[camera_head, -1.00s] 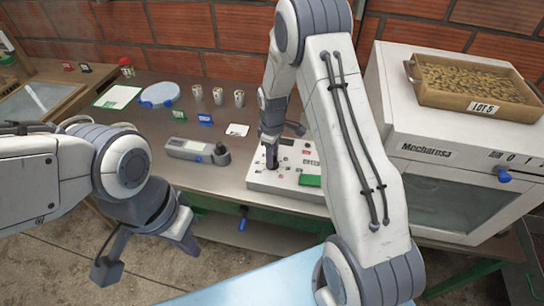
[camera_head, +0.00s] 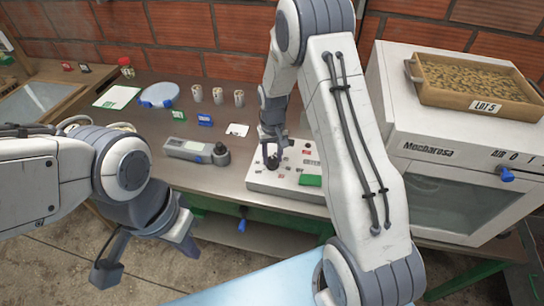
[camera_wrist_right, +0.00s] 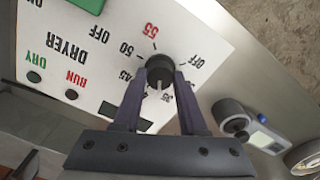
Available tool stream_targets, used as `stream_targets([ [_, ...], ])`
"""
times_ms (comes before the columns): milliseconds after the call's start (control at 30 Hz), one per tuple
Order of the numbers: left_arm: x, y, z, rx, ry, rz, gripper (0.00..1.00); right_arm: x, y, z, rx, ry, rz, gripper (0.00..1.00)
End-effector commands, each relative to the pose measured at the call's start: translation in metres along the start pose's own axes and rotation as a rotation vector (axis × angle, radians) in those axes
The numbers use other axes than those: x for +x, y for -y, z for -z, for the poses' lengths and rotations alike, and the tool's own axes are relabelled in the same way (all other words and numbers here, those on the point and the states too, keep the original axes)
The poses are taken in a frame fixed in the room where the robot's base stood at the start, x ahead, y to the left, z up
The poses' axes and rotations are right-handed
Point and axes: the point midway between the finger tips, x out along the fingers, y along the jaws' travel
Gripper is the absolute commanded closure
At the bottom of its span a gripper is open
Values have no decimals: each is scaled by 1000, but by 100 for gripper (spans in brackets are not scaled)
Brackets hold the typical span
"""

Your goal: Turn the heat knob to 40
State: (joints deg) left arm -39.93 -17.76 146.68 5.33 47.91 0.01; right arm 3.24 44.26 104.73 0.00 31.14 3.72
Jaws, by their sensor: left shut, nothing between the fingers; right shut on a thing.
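The heat knob (camera_wrist_right: 160,70) is a round black dial with a white pointer mark, on the white dryer panel (camera_wrist_right: 60,55). In the right wrist view its mark points down the picture between my fingers, toward partly covered numbers on the 35–45 side of the scale. The 50 and red 55 are across the dial. My right gripper (camera_wrist_right: 159,80) is shut on the knob, one finger on each side. In the head view, my right gripper (camera_head: 271,154) is over the panel (camera_head: 285,184). My left gripper (camera_head: 187,245) is shut and empty, in front of the bench.
A grey handheld meter (camera_head: 195,150) lies left of the panel. The white Mecharosa oven (camera_head: 445,140) stands at right, with a LOT 5 tray (camera_head: 480,105) on top.

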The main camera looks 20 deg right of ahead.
Motion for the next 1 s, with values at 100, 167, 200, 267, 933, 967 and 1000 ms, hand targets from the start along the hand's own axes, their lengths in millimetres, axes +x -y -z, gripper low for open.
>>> stream_targets([
  [100,1,0,0,0,0,0,100,-2,0,3,106,-10,1,100],
  [167,1,0,0,0,0,0,100,-2,0,3,157,-10,1,100],
  [200,2,0,0,0,0,0,100,-2,0,3,189,-10,2,100],
  [267,2,0,0,0,0,0,100,-2,0,3,236,-11,2,100],
  [933,3,0,0,0,0,0,100,-2,0,4,473,-13,4,100],
  [967,3,0,0,0,0,0,100,-2,0,4,474,-14,4,100],
  [1000,3,0,0,0,0,0,100,-2,0,4,474,-14,4,100],
])
